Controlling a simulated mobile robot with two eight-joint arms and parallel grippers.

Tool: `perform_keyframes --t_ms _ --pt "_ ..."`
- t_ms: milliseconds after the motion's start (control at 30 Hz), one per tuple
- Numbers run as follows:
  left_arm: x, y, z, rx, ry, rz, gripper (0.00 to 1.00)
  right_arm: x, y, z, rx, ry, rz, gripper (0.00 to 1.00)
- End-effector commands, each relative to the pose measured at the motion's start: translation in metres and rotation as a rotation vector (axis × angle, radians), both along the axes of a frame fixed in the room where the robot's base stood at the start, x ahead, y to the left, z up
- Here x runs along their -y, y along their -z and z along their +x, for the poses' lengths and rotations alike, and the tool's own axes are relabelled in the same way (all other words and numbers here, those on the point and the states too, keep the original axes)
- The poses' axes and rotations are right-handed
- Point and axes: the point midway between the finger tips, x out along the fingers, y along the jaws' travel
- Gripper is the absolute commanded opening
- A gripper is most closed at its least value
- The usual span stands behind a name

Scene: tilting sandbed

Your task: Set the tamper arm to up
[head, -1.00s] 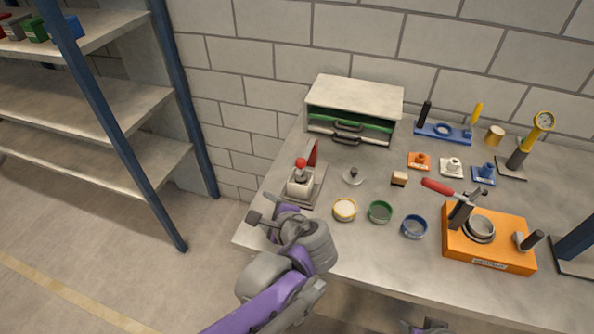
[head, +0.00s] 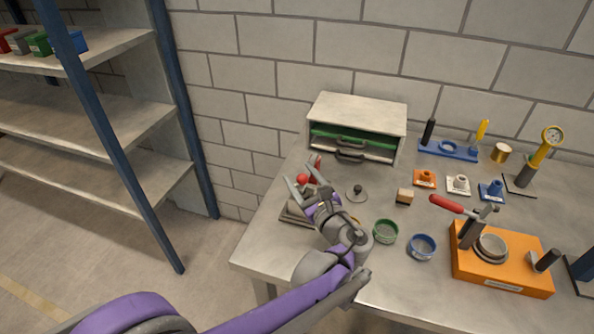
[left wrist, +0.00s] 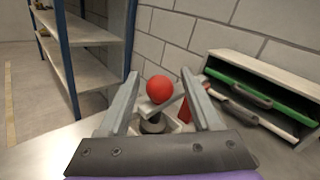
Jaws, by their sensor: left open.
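The device with a red ball knob (head: 302,179) stands at the table's left front, mostly hidden by my left gripper in the head view. I take it to be the tamper. In the left wrist view the red ball (left wrist: 160,89) sits on a short grey lever (left wrist: 163,106) above a pale base, with a red upright piece (left wrist: 184,103) behind at right. My left gripper (head: 299,173) is open. Its fingers stand on either side of the ball in the left wrist view; I cannot tell whether they touch it. My right gripper is not in view.
A drawer cabinet (head: 357,118) with green and grey drawers stands behind. A small round lidded piece (head: 357,192), a green ring (head: 385,231) and a blue ring (head: 422,246) lie right of the gripper. An orange fixture (head: 500,272) with a red-handled clamp stands farther right.

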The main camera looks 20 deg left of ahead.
Motion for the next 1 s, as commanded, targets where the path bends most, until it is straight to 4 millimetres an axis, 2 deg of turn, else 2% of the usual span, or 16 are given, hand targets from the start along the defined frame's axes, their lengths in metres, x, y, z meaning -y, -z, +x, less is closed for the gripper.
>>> perform_keyframes --t_ms 200,500,567,867,1000 --pt "-0.014 0.000 0.015 0.000 -0.001 0.000 0.65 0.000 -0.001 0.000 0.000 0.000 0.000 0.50" --pt "-0.015 0.000 0.017 0.000 0.001 -0.001 0.65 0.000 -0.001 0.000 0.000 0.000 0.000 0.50" --pt "-0.015 0.000 0.017 0.000 0.001 -0.001 0.56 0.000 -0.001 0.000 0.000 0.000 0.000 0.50" --pt "-0.015 0.000 0.016 0.000 0.000 -0.001 0.02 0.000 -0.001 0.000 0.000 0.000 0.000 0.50" --pt "-0.015 0.000 0.016 0.000 0.000 -0.001 0.00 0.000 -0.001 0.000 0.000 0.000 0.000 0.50"
